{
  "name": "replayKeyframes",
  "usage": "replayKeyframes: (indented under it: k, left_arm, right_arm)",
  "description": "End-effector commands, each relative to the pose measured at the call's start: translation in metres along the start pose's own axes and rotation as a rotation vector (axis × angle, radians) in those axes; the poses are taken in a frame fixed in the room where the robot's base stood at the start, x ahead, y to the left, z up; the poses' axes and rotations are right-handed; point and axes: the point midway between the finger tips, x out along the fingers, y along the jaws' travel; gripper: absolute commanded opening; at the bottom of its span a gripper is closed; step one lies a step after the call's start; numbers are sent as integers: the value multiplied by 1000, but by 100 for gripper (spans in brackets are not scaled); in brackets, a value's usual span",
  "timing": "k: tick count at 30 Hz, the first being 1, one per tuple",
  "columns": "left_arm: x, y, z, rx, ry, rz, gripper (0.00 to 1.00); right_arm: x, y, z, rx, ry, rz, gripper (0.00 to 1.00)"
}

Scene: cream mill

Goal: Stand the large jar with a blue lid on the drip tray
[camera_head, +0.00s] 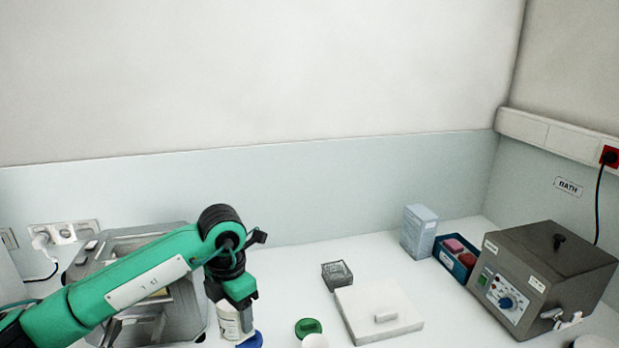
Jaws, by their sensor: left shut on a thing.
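My left gripper (233,300) points down at the bottom left of centre and is shut on a white labelled jar (229,323). The gripper covers the jar's top, so its lid is hidden there. A blue round lid (250,340) shows right beside the jar at the bottom edge; I cannot tell whether it belongs to the held jar or to another one. I cannot make out the drip tray for certain. My right gripper is not in view.
A green lid (308,327) and a white round top (315,341) are right of the jar. A white slab (408,322), wire basket (337,275), blue-grey box (419,231), blue bin (450,262) and bath (548,275) stand further right. A steel machine (180,325) is behind my left arm.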

Motion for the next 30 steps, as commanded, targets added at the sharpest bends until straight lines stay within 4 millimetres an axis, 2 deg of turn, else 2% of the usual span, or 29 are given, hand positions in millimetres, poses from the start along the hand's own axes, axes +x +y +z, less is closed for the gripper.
replayKeyframes:
  k: [30]
  left_arm:
    - [70,-22,-80,1733,9,10,40]
  right_arm:
    - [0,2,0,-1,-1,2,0]
